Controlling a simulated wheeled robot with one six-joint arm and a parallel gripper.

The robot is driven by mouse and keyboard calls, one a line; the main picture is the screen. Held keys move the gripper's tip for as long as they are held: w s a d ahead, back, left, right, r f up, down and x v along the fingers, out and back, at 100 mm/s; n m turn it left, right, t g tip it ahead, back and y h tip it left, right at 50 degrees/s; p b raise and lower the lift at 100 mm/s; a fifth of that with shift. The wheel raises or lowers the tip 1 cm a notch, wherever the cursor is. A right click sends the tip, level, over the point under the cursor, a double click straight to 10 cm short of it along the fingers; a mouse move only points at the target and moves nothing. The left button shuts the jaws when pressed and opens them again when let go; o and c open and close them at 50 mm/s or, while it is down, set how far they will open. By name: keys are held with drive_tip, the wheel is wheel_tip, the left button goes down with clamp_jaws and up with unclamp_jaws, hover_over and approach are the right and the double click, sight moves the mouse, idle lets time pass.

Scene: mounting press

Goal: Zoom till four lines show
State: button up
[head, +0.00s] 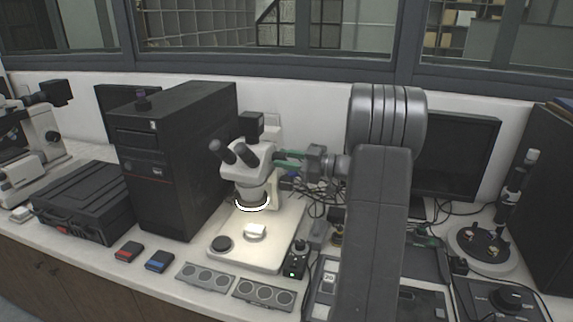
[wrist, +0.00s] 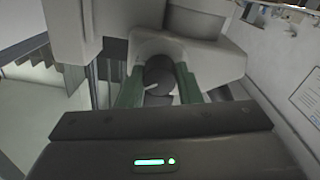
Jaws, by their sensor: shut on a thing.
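A white stereo microscope (head: 246,165) with dark eyepieces stands on a pale base at the centre of the bench. My gripper (head: 280,156) reaches in from the right to the side of the microscope head. In the wrist view its green fingers (wrist: 158,84) are shut on a round dark knob (wrist: 159,70) on the white housing. The knob's markings cannot be read. A monitor (head: 457,160) behind my arm has a dark screen, partly hidden, with no lines visible on it.
A black computer tower (head: 180,160) stands left of the microscope, beside a black case (head: 84,202). Red (head: 129,252) and blue (head: 160,261) boxes and grey trays of discs (head: 206,277) lie along the front edge. Cables run behind the microscope's right side.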

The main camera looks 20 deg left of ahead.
drive_tip(key=n+b, duration=0.6)
drive_tip(key=b, duration=0.2)
drive_tip(key=shift+f+n, duration=0.1)
drive_tip(key=shift+n, duration=0.2)
idle(0.3)
drive_tip(key=o, duration=1)
drive_tip(key=d, duration=0.4)
drive_tip(key=d+b, duration=0.1)
drive_tip(key=d, duration=0.8)
drive_tip(key=shift+w+d, duration=0.3)
drive_tip(key=shift+d, duration=0.1)
